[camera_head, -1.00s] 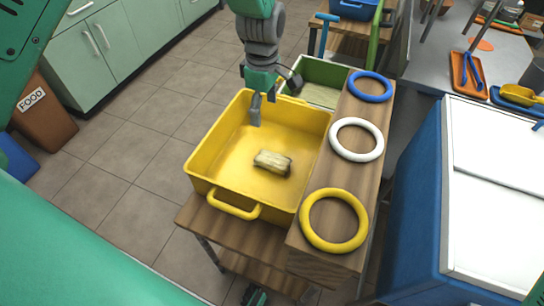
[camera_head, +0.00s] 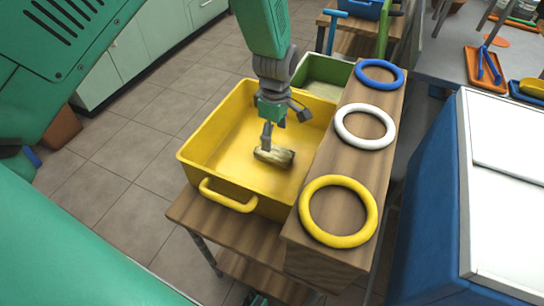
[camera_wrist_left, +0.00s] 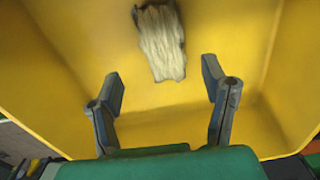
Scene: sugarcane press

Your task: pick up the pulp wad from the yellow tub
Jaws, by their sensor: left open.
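The pulp wad (camera_head: 276,157) is a pale, fibrous, blocky piece lying on the floor of the yellow tub (camera_head: 203,172). My left gripper (camera_head: 266,150) reaches down into the tub, with its fingers at the wad in the head view, partly overlapping it. In the left wrist view the fingers (camera_wrist_left: 166,92) are spread apart and empty. There the wad (camera_wrist_left: 161,42) lies ahead of the fingertips, between their lines and apart from them. Whether a finger touches it cannot be told from the head view. My right gripper is not in view.
A wooden ledge (camera_head: 333,165) right of the tub bears a blue ring (camera_head: 380,63), a white ring (camera_head: 340,124) and a yellow ring (camera_head: 305,211). A green tub (camera_head: 330,71) stands behind the yellow tub. A blue-and-white box (camera_head: 440,190) stands at the right.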

